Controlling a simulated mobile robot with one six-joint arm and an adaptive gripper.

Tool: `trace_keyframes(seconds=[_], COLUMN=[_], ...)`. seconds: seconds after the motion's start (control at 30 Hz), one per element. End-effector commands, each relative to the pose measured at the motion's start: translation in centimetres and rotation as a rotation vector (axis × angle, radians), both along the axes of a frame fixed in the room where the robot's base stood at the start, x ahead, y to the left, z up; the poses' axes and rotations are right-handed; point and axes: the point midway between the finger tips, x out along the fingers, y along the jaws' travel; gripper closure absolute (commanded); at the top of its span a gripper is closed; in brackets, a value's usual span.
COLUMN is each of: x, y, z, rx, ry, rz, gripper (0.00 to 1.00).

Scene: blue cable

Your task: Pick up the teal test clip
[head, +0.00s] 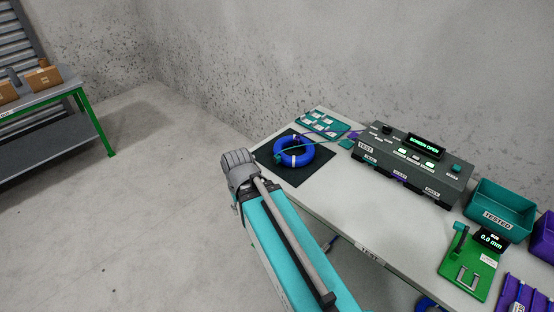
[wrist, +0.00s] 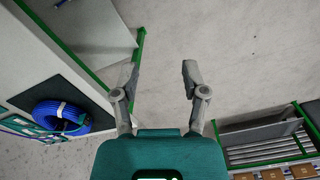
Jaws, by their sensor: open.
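The blue cable coil (head: 294,151) lies on a black mat (head: 318,180) on the table, with white ties around it. A small teal piece (head: 278,158) shows at the coil's left edge, with a thin teal lead running across the coil; it may be the test clip, but it is too small to be sure. Another small teal block (head: 346,144) sits by the tester. In the wrist view the coil (wrist: 62,116) is at the left. My gripper (wrist: 160,78) is open and empty, above the floor and away from the coil; its fingers are not clear in the head view.
A grey tester (head: 415,165) stands behind the mat, with a teal board (head: 322,124) at the far left. A teal "TESTED" bin (head: 502,207) and a green gauge (head: 468,270) are at the right. A green-legged shelf (head: 60,120) is far left. Floor is open between.

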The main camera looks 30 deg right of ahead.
Motion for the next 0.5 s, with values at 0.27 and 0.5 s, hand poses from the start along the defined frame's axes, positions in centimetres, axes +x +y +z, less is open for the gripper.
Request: trace_keyframes(seconds=[0.27,0.5], x=[0.1,1.6], y=[0.0,-2.4], z=[-0.1,-1.4], rx=[-0.002,-0.071], ry=[-0.001,-0.019], rz=[-0.003,-0.078], gripper=[0.24,0.21])
